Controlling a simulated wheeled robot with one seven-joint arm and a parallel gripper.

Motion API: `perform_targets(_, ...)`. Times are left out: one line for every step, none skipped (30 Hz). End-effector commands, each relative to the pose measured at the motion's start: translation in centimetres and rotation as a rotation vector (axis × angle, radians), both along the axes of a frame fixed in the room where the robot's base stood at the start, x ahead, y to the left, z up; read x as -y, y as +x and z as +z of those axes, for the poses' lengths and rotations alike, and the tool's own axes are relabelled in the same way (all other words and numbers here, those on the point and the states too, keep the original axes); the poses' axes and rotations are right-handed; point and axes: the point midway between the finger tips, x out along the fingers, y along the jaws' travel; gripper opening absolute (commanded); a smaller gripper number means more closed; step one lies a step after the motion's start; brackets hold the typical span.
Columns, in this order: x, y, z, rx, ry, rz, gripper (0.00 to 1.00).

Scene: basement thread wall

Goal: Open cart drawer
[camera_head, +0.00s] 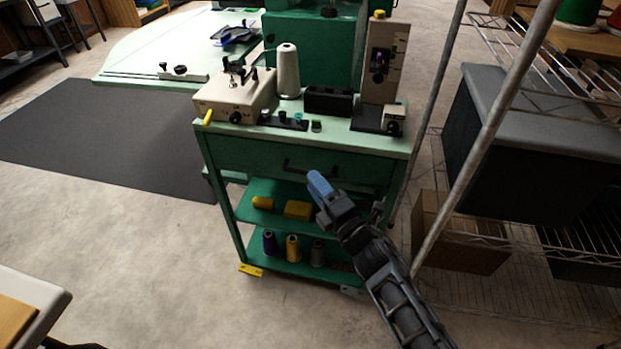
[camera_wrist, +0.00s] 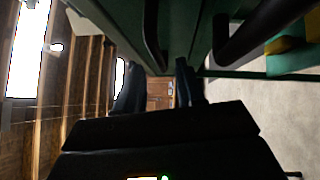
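The green cart (camera_head: 228,205) stands in the middle of the head view. Its drawer (camera_head: 245,157) lies under the pale green top and looks shut. A dark bar handle (camera_head: 298,167) runs across the drawer front. My gripper (camera_head: 319,184), with blue fingertips, is just in front of the drawer, close to the handle's right end. In the wrist view its two fingers (camera_wrist: 157,88) stand apart with an empty-looking gap. A dark curved bar (camera_wrist: 152,35), which looks like the handle, lies ahead of them. I cannot tell whether they touch it.
A small machine (camera_head: 235,95), a white thread cone (camera_head: 288,70) and a tall device (camera_head: 384,65) stand on the cart top. Thread spools (camera_head: 292,248) sit on the lower shelf. A wire rack (camera_head: 500,75) with a dark bin (camera_head: 500,150) is close on the right.

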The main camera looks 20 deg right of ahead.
Motion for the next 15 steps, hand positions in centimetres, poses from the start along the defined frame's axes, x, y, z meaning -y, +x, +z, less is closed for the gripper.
perform_targets(-0.2,0.8,0.2,0.002,0.001,0.001,0.38)
perform_targets(-0.2,1.2,0.2,0.002,0.002,0.002,0.38)
perform_targets(-0.3,1.7,0.2,0.002,0.002,0.002,0.38)
perform_targets(-0.4,2.0,0.3,0.002,0.002,0.002,0.38)
perform_targets(-0.4,2.3,0.3,0.001,0.002,0.001,0.38)
perform_targets(-0.5,2.6,0.3,0.001,0.001,0.001,0.38)
perform_targets(-0.5,2.8,0.3,0.0,0.001,0.0,0.38)
perform_targets(-0.5,2.9,0.4,0.0,0.001,0.0,0.38)
perform_targets(-0.6,3.0,0.4,0.0,0.001,0.0,0.38)
perform_targets(-0.6,3.1,0.4,0.0,0.001,0.0,0.38)
perform_targets(-0.6,3.2,0.4,-0.001,0.001,0.0,0.38)
perform_targets(-0.6,3.2,0.4,-0.001,0.002,0.0,0.38)
perform_targets(-0.6,3.2,0.4,-0.001,0.002,0.0,0.38)
perform_targets(-0.6,3.2,0.4,-0.001,0.002,0.0,0.38)
perform_targets(-0.6,3.2,0.4,-0.001,0.002,0.0,0.38)
